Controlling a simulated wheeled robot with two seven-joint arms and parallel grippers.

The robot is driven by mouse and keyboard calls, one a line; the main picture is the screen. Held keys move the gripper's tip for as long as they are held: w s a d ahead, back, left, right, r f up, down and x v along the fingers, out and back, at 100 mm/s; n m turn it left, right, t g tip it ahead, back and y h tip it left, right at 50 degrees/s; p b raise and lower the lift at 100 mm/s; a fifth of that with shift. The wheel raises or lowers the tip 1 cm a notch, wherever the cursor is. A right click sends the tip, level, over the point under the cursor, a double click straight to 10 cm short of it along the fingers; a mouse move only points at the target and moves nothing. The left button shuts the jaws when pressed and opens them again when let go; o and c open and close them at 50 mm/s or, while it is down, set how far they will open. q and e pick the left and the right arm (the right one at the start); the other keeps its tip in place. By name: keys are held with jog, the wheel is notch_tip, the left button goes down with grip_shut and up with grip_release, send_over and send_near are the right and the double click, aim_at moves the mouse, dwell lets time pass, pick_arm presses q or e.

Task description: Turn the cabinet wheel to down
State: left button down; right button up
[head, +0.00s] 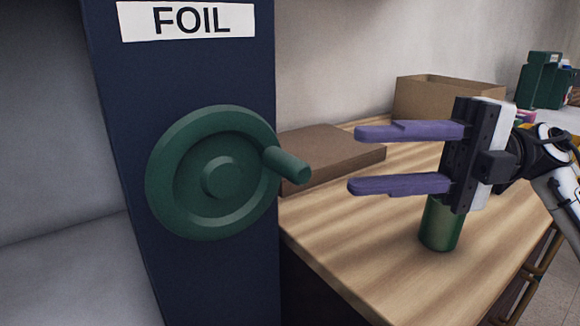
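A dark green wheel (207,214) is mounted on the front of a navy cabinet (215,75) marked with a white FOIL label (187,20). The wheel's peg handle (287,164) sticks out at its right side, slightly above the hub's height. My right gripper (355,160) comes in from the right with its two purple fingers pointing left toward the handle. The fingers are apart with nothing between them. They are clear of the handle, with a visible gap to its right. My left gripper is not in view.
A wooden table (370,265) stands right of the cabinet. On it are a flat brown box (325,150), a green can (440,228) partly hidden behind my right gripper, and an open cardboard box (440,95). Dark green containers (541,78) stand at the far right.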

aim_at(289, 166)
jog(key=x, duration=1)
jog(key=shift+s+b, duration=0.15)
jog(key=shift+b, duration=0.15)
grip_shut()
